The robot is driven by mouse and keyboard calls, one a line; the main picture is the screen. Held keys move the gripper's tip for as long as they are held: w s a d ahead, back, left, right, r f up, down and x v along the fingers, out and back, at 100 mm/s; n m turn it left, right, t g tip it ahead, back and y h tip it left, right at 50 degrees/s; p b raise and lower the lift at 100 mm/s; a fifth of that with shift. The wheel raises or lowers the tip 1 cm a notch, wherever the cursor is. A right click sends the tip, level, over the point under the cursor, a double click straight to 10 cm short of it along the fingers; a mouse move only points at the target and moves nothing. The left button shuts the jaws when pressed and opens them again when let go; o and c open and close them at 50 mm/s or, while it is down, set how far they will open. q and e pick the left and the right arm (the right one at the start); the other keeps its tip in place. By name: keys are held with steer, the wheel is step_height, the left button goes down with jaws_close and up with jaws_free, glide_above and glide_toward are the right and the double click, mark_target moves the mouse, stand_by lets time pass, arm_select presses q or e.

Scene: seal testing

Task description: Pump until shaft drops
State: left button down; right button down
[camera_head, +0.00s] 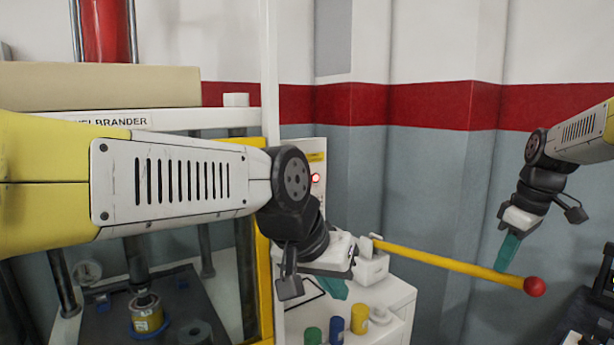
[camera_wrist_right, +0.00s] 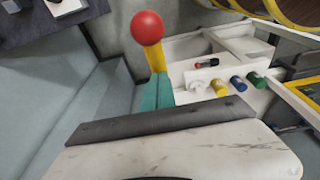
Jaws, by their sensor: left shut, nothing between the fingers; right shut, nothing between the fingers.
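The yellow pump lever (camera_head: 445,263) with a red ball end (camera_head: 535,287) runs from the white pump block (camera_head: 372,266) down to the right. My right gripper (camera_head: 501,268) is shut, with its teal fingertips right at the lever near the ball; I cannot tell whether they touch. In the right wrist view the shut fingers (camera_wrist_right: 158,92) point at the lever, just short of the red ball (camera_wrist_right: 146,28). My left gripper (camera_head: 333,290) is shut and empty, above the white cabinet. The shaft (camera_head: 137,262) stands in the press above a yellow cylinder (camera_head: 146,314).
Green (camera_head: 312,336), blue (camera_head: 336,330) and yellow (camera_head: 359,319) cylinders stand on the white cabinet (camera_head: 400,297). A red lamp (camera_head: 315,178) glows on the panel behind my left arm. That arm hides part of the press. Open space lies right of the cabinet.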

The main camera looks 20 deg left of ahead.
mark_target(502, 276)
step_height(502, 276, down, 4)
steer(key=shift+s+d, duration=0.1)
steer(key=shift+r, duration=0.25)
steer(key=r, duration=0.3)
steer(key=shift+a+r, duration=0.2)
steer(key=shift+r, duration=0.2)
steer(key=d+r, duration=0.1)
steer(key=r, duration=0.1)
steer(key=s+d+r, duration=0.1)
steer(key=r, duration=0.1)
steer(key=s+d+r, duration=0.1)
steer(key=r, duration=0.2)
steer(key=shift+d, duration=0.2)
stand_by(0.6)
